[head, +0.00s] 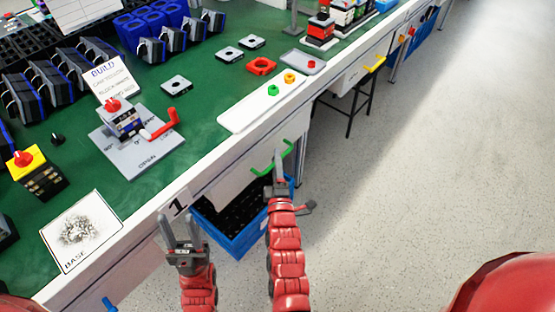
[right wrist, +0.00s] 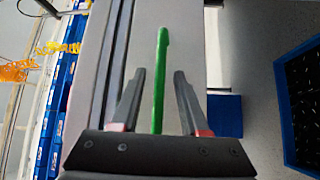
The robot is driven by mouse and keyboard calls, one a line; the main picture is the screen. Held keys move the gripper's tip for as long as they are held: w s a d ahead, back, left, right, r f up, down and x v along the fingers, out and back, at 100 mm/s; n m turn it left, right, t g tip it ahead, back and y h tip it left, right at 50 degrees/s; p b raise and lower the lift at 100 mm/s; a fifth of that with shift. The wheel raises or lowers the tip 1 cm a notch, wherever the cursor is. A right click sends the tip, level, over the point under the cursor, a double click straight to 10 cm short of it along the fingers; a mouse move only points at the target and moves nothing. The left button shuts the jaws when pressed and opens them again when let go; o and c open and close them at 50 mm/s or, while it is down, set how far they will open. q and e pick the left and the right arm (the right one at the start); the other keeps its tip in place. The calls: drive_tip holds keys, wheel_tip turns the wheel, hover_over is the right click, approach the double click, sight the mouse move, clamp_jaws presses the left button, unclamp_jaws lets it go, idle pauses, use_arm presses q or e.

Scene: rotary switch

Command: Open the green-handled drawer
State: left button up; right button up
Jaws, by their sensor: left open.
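The green handle (head: 289,149) is a bar on the white drawer front (head: 238,184) under the table's edge. The drawer front looks flush with the bench. My right gripper (head: 279,163) is at the handle and hides part of it. In the right wrist view the green handle (right wrist: 160,85) runs between the two spread fingers of my right gripper (right wrist: 154,85), with a gap on each side. My left gripper (head: 177,226) is open and empty, in front of the bench edge near the "1" label, to the left of the handle.
A blue crate (head: 232,238) stands below the drawer. A dark stool (head: 352,97) and a yellow handle (head: 375,63) are further along the bench. The green tabletop (head: 200,130) carries a switch assembly (head: 127,122) and loose parts. The floor on the right is clear.

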clamp_jaws()
idle(1.3)
